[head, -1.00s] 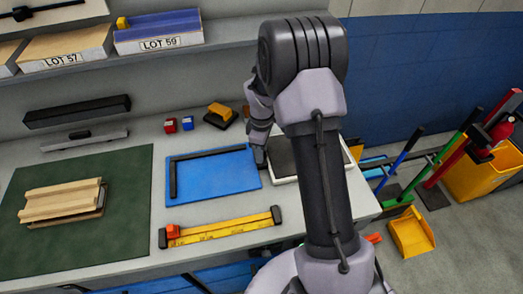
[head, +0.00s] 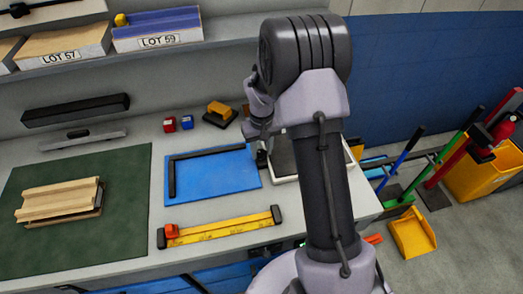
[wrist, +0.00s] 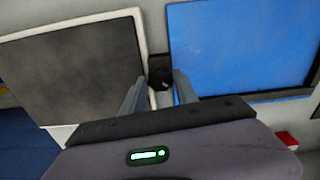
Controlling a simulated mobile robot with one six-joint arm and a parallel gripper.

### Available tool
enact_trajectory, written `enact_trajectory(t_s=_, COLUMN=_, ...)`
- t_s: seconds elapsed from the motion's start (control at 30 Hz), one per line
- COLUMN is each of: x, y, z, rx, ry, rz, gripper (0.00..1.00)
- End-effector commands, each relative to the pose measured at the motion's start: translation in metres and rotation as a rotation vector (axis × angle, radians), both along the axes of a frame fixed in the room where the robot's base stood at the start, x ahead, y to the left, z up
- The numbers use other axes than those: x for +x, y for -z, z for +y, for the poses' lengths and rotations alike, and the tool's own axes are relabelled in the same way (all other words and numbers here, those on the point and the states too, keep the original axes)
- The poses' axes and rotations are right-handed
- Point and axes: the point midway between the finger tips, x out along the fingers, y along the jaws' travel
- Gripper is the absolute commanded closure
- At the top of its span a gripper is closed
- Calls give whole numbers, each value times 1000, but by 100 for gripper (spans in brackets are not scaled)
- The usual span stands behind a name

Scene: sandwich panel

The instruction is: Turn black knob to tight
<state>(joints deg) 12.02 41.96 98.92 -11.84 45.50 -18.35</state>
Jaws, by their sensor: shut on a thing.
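The black knob (wrist: 160,72) is a small dark piece in the narrow gap between a blue panel and a white-edged grey panel. In the wrist view my gripper (wrist: 163,84) points at it, with one finger on each side, shut on the knob. In the head view my gripper (head: 260,132) is over the bench at the right edge of the blue panel, partly hidden by my arm. A dark piece (head: 261,158) shows just below it, likely the knob. No tight mark or pointer can be read.
The blue panel (head: 220,175) with a black L-shaped bar lies left of my gripper, the white-edged grey panel (wrist: 75,70) on the other side. A yellow level-like bar (head: 225,229) lies in front. Red and blue blocks (head: 170,125) and an orange-topped block (head: 219,112) stand behind.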

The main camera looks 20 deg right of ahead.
Motion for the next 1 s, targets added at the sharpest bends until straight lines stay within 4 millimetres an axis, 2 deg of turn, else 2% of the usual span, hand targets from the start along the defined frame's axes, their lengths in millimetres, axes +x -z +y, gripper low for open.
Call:
enact_trajectory(t_s=0.6, x=1, y=0, z=0, rx=0, ry=568, rz=-2, gripper=100)
enact_trajectory(t_s=1.0, x=0, y=0, z=0, rx=0, ry=820, rz=-2, gripper=100)
